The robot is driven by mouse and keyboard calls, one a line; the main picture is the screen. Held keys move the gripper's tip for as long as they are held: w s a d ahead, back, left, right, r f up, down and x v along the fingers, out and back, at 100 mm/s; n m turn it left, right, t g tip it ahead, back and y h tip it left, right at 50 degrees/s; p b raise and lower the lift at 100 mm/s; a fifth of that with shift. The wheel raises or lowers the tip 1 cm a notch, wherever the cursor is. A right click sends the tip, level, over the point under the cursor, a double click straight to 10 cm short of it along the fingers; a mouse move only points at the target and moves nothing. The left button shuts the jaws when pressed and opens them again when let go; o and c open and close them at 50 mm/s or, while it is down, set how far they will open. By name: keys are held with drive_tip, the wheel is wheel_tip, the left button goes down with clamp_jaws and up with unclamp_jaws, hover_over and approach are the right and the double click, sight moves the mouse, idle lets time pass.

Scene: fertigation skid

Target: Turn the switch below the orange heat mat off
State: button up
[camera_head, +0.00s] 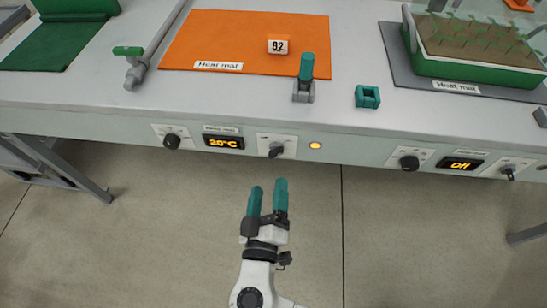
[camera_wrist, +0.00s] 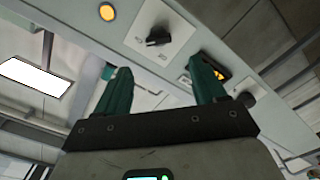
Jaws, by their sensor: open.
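The orange heat mat (camera_head: 200,38) lies on the bench top, with a "Heat mat" label at its front edge. Below it on the bench front is a white switch plate with a black turn switch (camera_head: 276,151); it also shows in the wrist view (camera_wrist: 158,39). A lit amber lamp (camera_head: 315,145) sits right of the switch, and a display (camera_head: 223,142) reading about 20°C sits left of it. My gripper (camera_head: 268,185) is open and empty, its two teal fingers pointing toward the bench front, apart from the switch.
A round dial (camera_head: 172,141) sits left of the display. At right, another dial (camera_head: 409,162), a display reading "Off" (camera_head: 460,164) and another switch (camera_head: 508,172) sit below a green planted tray (camera_head: 470,73). A teal-handled valve (camera_head: 306,72) stands near the bench edge. The floor before the bench is clear.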

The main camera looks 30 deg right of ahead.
sight(274, 155)
drive_tip(key=x, duration=0.9)
drive_tip(key=shift+d+f, duration=0.1)
drive_tip(key=shift+d, duration=0.05)
drive_tip(key=c, duration=1.1)
drive_tip(key=shift+o, duration=0.2)
